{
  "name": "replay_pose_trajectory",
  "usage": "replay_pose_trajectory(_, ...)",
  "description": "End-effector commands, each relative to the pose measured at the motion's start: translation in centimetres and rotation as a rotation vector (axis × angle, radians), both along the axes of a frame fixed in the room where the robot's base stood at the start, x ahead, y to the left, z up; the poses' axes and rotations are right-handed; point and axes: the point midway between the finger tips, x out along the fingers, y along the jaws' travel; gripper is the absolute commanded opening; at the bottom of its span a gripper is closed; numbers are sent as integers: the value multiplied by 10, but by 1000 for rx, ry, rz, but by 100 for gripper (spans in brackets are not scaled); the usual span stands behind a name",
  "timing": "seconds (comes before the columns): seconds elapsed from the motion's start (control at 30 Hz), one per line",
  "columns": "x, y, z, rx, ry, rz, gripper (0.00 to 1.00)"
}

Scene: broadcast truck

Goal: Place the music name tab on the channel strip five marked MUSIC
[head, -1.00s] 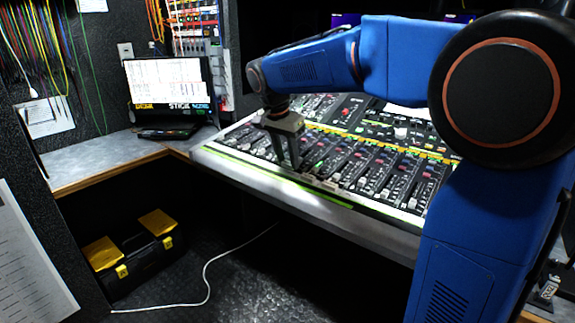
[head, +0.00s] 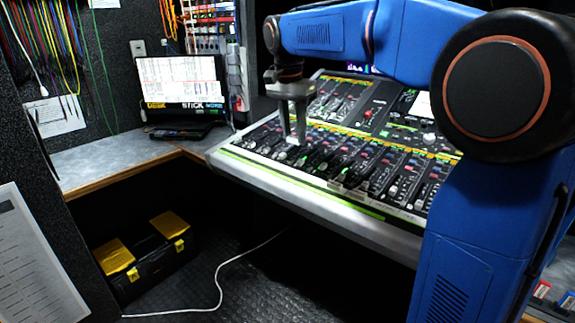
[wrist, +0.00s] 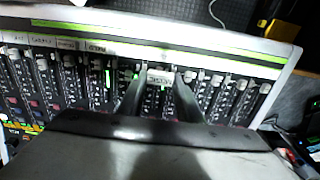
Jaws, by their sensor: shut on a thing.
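The music name tab (wrist: 160,77) is a small pale piece with dark, blurred lettering, held between the fingertips of my gripper in the wrist view. My gripper (wrist: 161,80) is shut on it, over the dark channel strips. In the head view my gripper (head: 295,141) points down over the left part of the mixing console (head: 300,192). I cannot tell whether the tab touches the console. The channel strip marked MUSIC cannot be picked out; its lettering is too small to read.
Several pale name tabs (wrist: 66,44) sit in a row along the console's front strip in the wrist view. A monitor (head: 180,80) stands on the side desk left of the console. A black and yellow toolbox (head: 150,262) and a white cable (head: 218,285) lie on the floor.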

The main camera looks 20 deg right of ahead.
Motion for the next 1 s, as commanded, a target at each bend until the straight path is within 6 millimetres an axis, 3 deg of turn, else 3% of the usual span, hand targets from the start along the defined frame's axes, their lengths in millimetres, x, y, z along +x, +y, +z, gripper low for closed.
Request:
replay_pose_trajectory(0.2,-1,0,-36,1,3,0,11)
replay_pose_trajectory(0.53,0,0,-61,0,3,1,11)
replay_pose_trajectory(0.73,-1,0,-88,0,3,1,11)
replay_pose_trajectory(1.0,0,0,-93,1,1,1,11)
